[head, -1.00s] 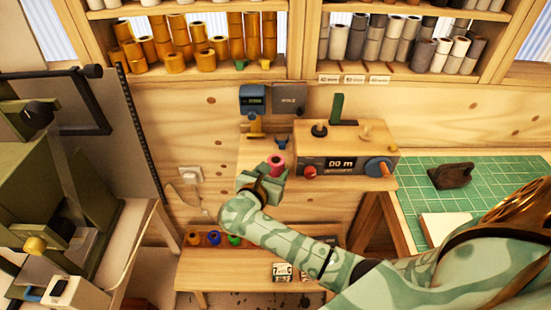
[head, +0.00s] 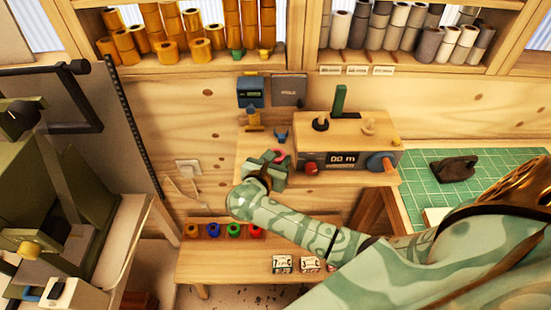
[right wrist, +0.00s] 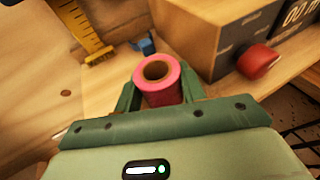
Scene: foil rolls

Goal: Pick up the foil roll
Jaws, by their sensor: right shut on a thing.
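The pink foil roll (right wrist: 158,82) stands between the two green fingers of my right gripper (right wrist: 160,100) in the right wrist view. Its open core faces the camera. The gripper is shut on it. In the head view my right gripper (head: 268,166) is over the small wooden shelf, left of the box with the display. Only part of the pink roll (head: 282,155) shows there, the rest hidden by the gripper. I cannot tell whether the roll still touches the shelf. My left gripper is not in view.
The wooden box with a display (head: 345,152) and red knob (head: 311,168) stands close to the right of the gripper. A yellow ruler-like tool (right wrist: 82,32) hangs behind. Coloured rolls (head: 224,231) sit on the lower bench. A green cutting mat (head: 440,190) lies at right.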

